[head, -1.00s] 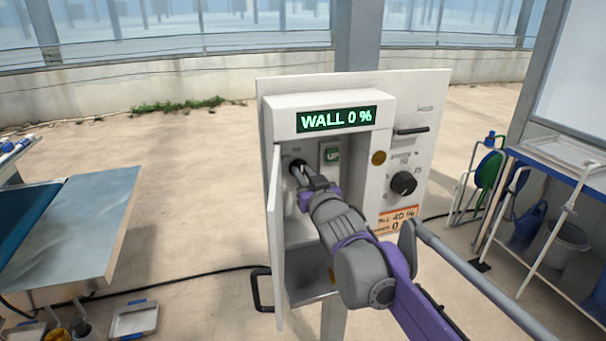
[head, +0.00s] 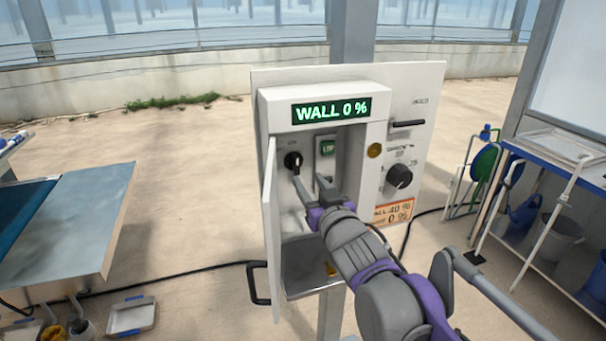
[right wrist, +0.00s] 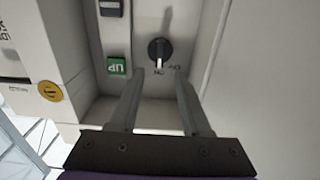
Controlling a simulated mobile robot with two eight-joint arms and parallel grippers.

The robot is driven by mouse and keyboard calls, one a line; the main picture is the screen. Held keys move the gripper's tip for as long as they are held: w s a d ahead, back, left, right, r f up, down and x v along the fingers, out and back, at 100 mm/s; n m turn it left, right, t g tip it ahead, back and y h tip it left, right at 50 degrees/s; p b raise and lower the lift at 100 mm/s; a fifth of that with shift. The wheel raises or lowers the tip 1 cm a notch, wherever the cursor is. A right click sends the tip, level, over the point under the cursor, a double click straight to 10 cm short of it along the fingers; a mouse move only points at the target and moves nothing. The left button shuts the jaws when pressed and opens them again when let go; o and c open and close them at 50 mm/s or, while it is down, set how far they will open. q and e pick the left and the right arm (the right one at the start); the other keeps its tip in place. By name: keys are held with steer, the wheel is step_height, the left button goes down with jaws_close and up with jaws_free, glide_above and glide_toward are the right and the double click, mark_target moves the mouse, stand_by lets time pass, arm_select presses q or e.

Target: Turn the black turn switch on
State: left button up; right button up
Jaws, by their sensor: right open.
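The black turn switch (head: 293,161) is on the back wall inside the open white control box (head: 268,99). My right gripper (head: 309,182) is inside the box, open and empty. Its fingertips are in front of the switch and apart from it, and show on either side below it in the right wrist view (right wrist: 160,80). My left gripper is not in view.
The green UP button (head: 327,147) is right of the switch. The box door (head: 270,230) stands open on the left. The display (head: 332,110) reads WALL 0 %. A black dial (head: 398,176) and a black handle (head: 407,123) are on the panel to the right.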

steer(key=shift+v, duration=1.45)
